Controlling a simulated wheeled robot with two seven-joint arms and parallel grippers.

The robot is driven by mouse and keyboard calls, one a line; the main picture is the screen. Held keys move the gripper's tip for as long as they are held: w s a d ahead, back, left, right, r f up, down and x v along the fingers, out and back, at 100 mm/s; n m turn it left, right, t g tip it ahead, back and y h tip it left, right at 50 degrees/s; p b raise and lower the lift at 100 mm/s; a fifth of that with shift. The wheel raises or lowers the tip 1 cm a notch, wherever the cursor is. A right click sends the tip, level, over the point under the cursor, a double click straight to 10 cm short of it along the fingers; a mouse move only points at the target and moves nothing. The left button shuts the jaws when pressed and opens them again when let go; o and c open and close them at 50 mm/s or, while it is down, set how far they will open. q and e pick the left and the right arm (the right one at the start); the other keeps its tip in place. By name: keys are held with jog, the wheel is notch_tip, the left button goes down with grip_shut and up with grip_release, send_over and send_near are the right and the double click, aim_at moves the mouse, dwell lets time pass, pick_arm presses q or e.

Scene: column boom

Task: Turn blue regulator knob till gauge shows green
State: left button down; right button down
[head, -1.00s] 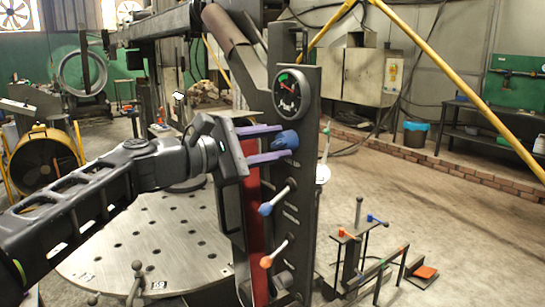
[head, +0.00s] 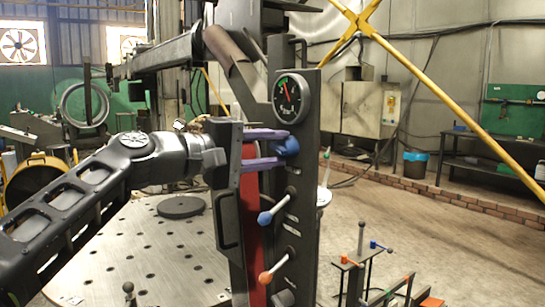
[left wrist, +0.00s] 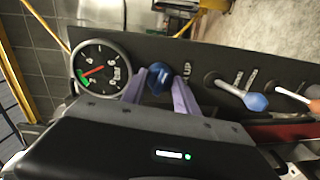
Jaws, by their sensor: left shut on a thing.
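The blue regulator knob (head: 289,147) sits on the dark upright panel, below the round black gauge (head: 292,97). My left gripper (head: 284,148) reaches in from the left with its two purple fingers shut on the knob, one above and one below. In the left wrist view the knob (left wrist: 159,80) shows between the fingertips. The gauge also shows there (left wrist: 100,66); its red needle points at or close to the edge of the green band. I cannot tell exactly whether the needle is inside the band. My right gripper is not in view.
Below the knob, the panel (head: 303,195) carries a blue-balled lever (head: 266,217) and an orange-balled lever (head: 266,277). A round perforated table (head: 150,245) stands behind my left arm. A small stand with more levers (head: 352,262) is at the lower right. The floor beyond is open.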

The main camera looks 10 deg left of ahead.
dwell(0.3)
pick_arm(q)
jog(key=c, duration=0.9)
grip_release()
